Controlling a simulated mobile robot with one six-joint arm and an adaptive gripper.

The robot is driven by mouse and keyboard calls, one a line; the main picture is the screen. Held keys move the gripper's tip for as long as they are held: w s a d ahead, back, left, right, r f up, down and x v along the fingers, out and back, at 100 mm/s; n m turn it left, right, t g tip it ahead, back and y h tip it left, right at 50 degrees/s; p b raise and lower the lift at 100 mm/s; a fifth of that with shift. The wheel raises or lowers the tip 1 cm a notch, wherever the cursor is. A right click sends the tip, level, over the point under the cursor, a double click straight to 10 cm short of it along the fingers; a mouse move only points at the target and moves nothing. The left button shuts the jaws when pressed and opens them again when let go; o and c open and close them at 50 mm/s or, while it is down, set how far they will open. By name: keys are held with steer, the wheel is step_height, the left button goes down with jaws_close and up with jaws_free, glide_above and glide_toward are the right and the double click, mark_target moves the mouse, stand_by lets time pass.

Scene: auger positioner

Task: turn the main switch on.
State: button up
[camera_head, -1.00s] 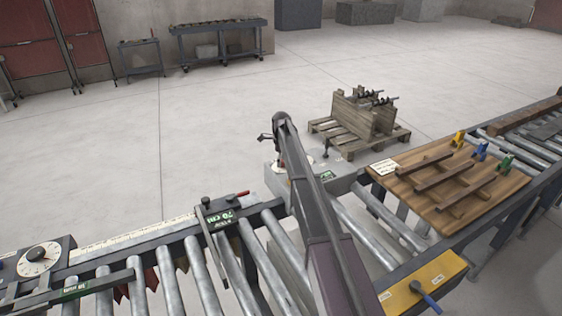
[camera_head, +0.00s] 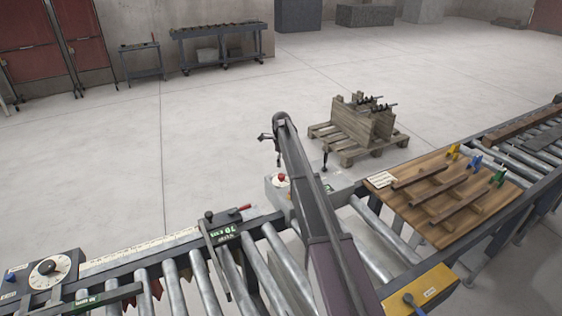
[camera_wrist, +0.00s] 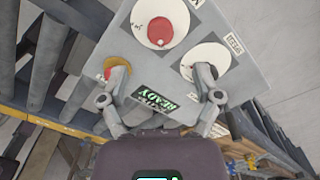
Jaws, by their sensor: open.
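A grey control box (camera_wrist: 180,65) fills the upper middle of the wrist view, tilted. A red round knob (camera_wrist: 160,31) sits on a white disc at its top. A yellow disc (camera_wrist: 117,67) with a red bit is at the left, and another white disc (camera_wrist: 205,58) is at the right. A lit green sign reading READY (camera_wrist: 155,97) is below. I cannot tell from the labels which is the main switch. My gripper (camera_wrist: 163,80) is open over the box, fingertips apart near the left and right discs. The red knob also shows in the head view (camera_head: 281,178).
Roller conveyors (camera_head: 205,277) run beside the box. A dial unit (camera_head: 48,268) is at the left. A wooden board with bars (camera_head: 455,228) lies on the right conveyor. A yellow panel with a blue-handled lever (camera_head: 435,284) is in front. A pallet (camera_head: 350,150) stands behind on open floor.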

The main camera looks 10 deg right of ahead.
steer(key=shift+r+p, duration=2.9)
steer(key=shift+r, duration=0.3)
steer(key=s+f+n+b, duration=0.4)
steer(key=s+n, duration=0.1)
steer(key=s, duration=0.5)
steer(key=s+f+n+b, duration=0.5)
steer(key=s+n, duration=0.1)
steer(key=s, duration=0.5)
steer(key=s+f+n+b, duration=0.5)
steer(key=s, duration=0.6)
steer(key=shift+f, duration=0.25)
steer(key=s+f+n+b, duration=0.1)
steer(key=s+n, duration=0.1)
steer(key=s, duration=0.2)
steer(key=s+f+n+b, duration=0.1)
steer(key=s+n+b, duration=0.1)
steer(key=s, duration=0.2)
steer(key=s+f+n+b, duration=0.1)
steer(key=s+f+n, duration=0.1)
steer(key=s, duration=0.3)
steer(key=shift+s+n+b, duration=0.1)
steer(key=shift+n+b, duration=0.2)
steer(key=shift+n, duration=0.2)
steer(key=shift+s+a, duration=0.1)
steer(key=shift+s, duration=0.05)
